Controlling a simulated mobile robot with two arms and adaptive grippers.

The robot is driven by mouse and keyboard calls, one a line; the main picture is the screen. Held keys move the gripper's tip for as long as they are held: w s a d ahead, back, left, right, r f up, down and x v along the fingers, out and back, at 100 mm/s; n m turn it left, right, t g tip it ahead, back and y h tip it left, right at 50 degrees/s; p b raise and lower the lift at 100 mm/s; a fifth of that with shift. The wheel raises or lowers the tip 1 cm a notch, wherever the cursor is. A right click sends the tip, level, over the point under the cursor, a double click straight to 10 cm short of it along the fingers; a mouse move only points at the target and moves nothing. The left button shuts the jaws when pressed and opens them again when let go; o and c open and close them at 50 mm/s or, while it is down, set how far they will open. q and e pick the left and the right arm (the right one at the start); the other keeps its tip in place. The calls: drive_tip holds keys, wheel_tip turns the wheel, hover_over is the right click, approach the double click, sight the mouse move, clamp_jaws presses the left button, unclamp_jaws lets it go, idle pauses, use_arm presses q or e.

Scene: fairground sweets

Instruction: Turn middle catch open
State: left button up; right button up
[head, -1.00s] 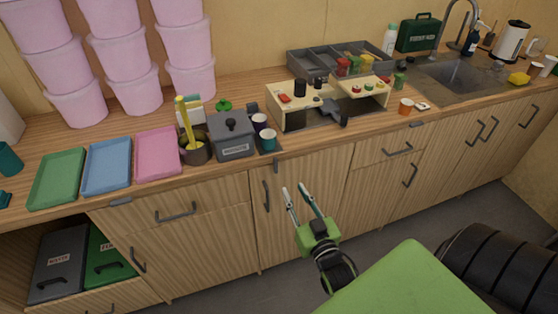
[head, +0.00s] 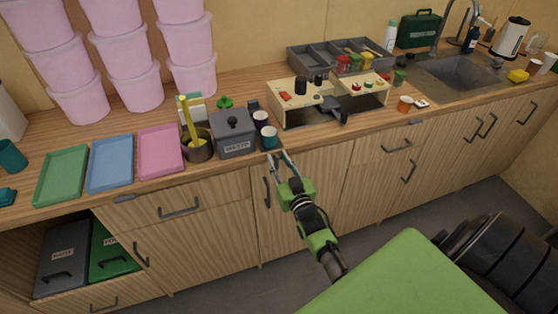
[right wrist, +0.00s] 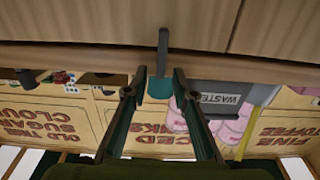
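The middle catch (right wrist: 163,50) is a small dark upright bar at the counter's front edge, seen in the right wrist view. My right gripper (head: 280,156) is at that edge in the head view, with its fingers largely covering the catch. In the right wrist view the gripper (right wrist: 153,84) has its two fingers apart, and the catch shows in line with the gap between them. I cannot tell whether a finger touches it. The left catch (head: 124,198) and the right catch (head: 414,121) lie flat along the edge. My left gripper is out of view.
A teal cup (head: 268,137) and the grey waste bin (head: 234,135) stand on the counter just behind the gripper. A wooden stand (head: 290,91) is to the right. Cupboard doors with dark handles, such as this one (head: 267,193), are below. Trays lie at left.

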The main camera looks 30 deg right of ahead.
clamp_jaws()
drive_tip(key=shift+a+n, duration=0.1)
drive_tip(key=shift+n, duration=0.2)
drive_tip(key=n, duration=0.3)
drive_tip(key=shift+a+f+n+b, duration=0.1)
drive_tip(key=shift+a+n+b, duration=0.05)
drive_tip(key=shift+n+b, duration=0.15)
drive_tip(key=n, duration=0.1)
drive_tip(key=n+b, duration=0.1)
drive_tip(key=n, duration=0.1)
drive_tip(key=shift+w+a+f+n, duration=0.1)
drive_tip(key=shift+a+n, duration=0.05)
drive_tip(key=shift+n, duration=0.15)
drive_tip(key=n+b, duration=0.1)
drive_tip(key=n, duration=0.2)
drive_tip(key=n+b, duration=0.2)
drive_tip(key=n, duration=0.1)
drive_tip(key=f+n+b, duration=0.1)
drive_tip(key=n, duration=0.3)
drive_tip(key=shift+a, duration=0.25)
